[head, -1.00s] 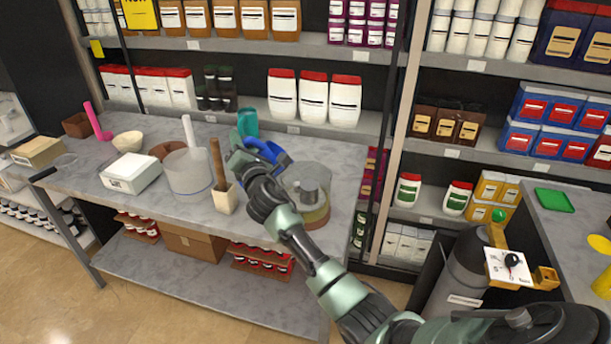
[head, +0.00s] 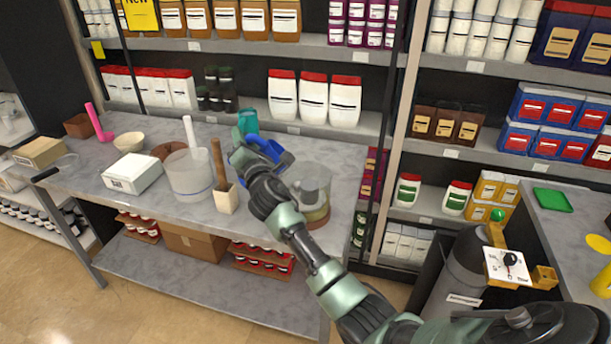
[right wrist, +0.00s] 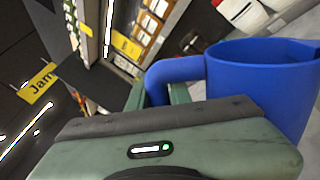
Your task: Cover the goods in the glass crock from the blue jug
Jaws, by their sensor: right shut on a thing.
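The blue jug (head: 270,150) is in my right gripper (head: 241,157), above the work table, just left of and behind the glass crock. In the right wrist view the jug (right wrist: 262,88) fills the right side, and the fingers (right wrist: 160,95) are shut on its handle. The jug's inside looks dark; I cannot tell what it holds. The glass crock (head: 318,212) stands near the table's right end. Reddish and yellowish layers show in its lower part, with a grey round piece above them. My left gripper is not in view.
On the table (head: 75,196), left of the crock, stand a cream container with a brown stick (head: 226,198), a clear tub (head: 190,177), a white box (head: 131,173) and a teal cup (head: 248,122). Stocked shelves rise behind.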

